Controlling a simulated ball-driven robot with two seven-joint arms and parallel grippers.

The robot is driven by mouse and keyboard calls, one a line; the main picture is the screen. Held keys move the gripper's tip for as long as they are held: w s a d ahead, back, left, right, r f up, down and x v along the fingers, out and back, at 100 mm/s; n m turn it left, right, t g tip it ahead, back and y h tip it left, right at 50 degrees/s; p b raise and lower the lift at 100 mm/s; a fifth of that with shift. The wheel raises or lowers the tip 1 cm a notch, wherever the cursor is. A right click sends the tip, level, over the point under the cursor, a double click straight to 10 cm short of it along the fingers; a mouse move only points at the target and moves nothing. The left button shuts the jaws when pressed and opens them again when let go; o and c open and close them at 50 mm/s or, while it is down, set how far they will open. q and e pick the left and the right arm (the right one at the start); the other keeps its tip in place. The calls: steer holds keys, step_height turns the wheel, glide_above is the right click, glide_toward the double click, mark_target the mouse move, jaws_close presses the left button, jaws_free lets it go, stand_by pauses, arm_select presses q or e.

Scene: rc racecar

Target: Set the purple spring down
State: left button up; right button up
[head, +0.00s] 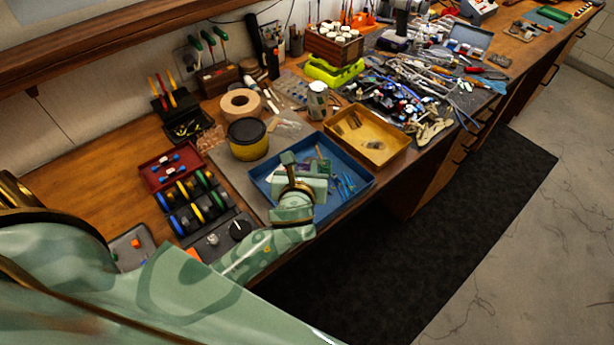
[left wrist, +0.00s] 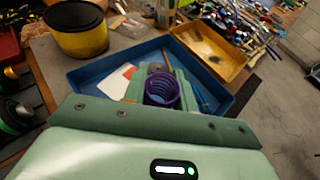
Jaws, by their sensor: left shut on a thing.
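The purple spring (left wrist: 162,90) shows as a coil between the fingers of my left gripper (left wrist: 160,80) in the left wrist view. The gripper is shut on it. In the head view my left gripper (head: 303,172) is over the blue tray (head: 340,203) near the bench's front edge. The gripper hides part of the tray's inside, and I cannot tell how high the spring is above the tray floor. My right gripper is in neither view.
The blue tray holds blue-handled slim tools (head: 346,184) on its right side and a red-and-white piece (left wrist: 118,80). A yellow tray (head: 392,158) stands to its right. A black-and-yellow tub (head: 248,140) stands behind left, and a rack of coloured spools (head: 188,200) lies left.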

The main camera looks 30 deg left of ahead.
mark_target(305, 169)
arm_select(q)
steer(key=w+f, duration=0.1)
steer(key=w+a+f+b, duration=0.1)
steer(key=f, duration=0.1)
steer(key=w+f+b, duration=0.1)
steer(key=w+f, duration=0.1)
steer(key=shift+a+f, duration=0.25)
steer(key=shift+a, duration=0.1)
step_height(305, 169, down, 4)
steer(key=shift+w+a+r+b, duration=0.1)
steer(key=shift+r+b, duration=0.1)
steer(key=shift+b, duration=0.6)
steer(key=shift+r, duration=0.1)
steer(key=o, duration=0.7)
steer(key=shift+c, duration=0.2)
